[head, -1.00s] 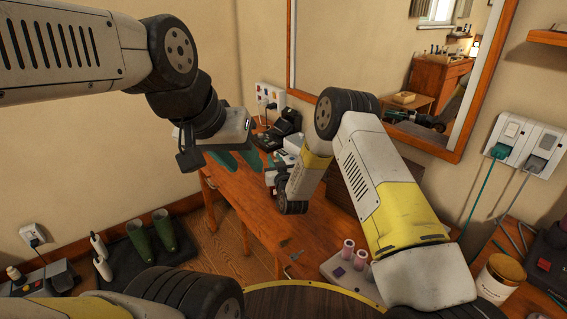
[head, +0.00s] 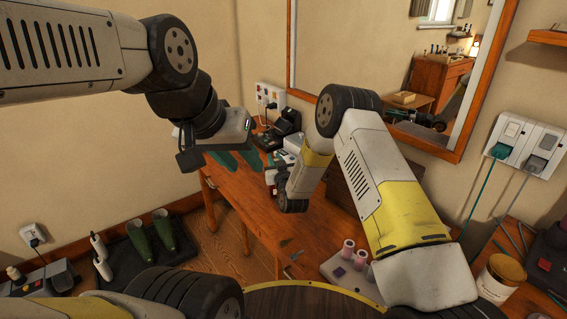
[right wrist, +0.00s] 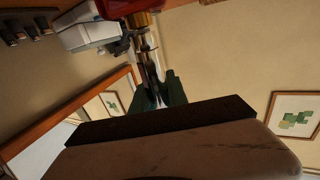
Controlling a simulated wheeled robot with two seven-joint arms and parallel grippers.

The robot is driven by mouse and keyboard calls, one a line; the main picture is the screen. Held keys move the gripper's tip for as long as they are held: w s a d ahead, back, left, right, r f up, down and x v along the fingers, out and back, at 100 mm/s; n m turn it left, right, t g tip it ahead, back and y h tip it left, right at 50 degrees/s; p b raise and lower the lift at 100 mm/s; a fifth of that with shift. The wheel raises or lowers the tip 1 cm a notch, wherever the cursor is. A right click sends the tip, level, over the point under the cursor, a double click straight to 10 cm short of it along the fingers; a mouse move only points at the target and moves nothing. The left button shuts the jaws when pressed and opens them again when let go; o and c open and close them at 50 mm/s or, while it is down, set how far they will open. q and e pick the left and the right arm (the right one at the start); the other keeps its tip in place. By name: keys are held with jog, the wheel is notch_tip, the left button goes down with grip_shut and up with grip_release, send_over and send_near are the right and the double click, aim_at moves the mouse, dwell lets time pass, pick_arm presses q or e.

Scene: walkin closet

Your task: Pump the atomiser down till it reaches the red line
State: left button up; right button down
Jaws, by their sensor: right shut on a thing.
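In the right wrist view my right gripper (right wrist: 160,98) has its dark green fingers shut around the end of a clear, shiny cylinder with a dark core (right wrist: 149,58). I take this cylinder to be part of the atomiser. Above it in that view are a gold collar (right wrist: 139,20) and a red part (right wrist: 112,7), cut off by the frame edge. I cannot make out a red line. In the head view my right forearm hides the right fingers and most of the atomiser. My left gripper (head: 240,160) hangs over the table's far left, teal fingers apart, apparently empty.
The wooden table (head: 262,222) has bare room at its front left. Pink-and-white cylinders (head: 348,249) stand on a pale tray at its front. A white jar (head: 499,280) stands at right. A framed mirror (head: 375,45) hangs behind. Green boots (head: 164,230) stand on the floor at left.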

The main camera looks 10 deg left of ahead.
jog(key=shift+f, duration=0.6)
dwell(2.3)
jog(key=shift+r, duration=0.85)
dwell(0.4)
jog(key=shift+r, duration=0.4)
jog(key=shift+r, duration=0.1)
jog(key=shift+r, duration=1.3)
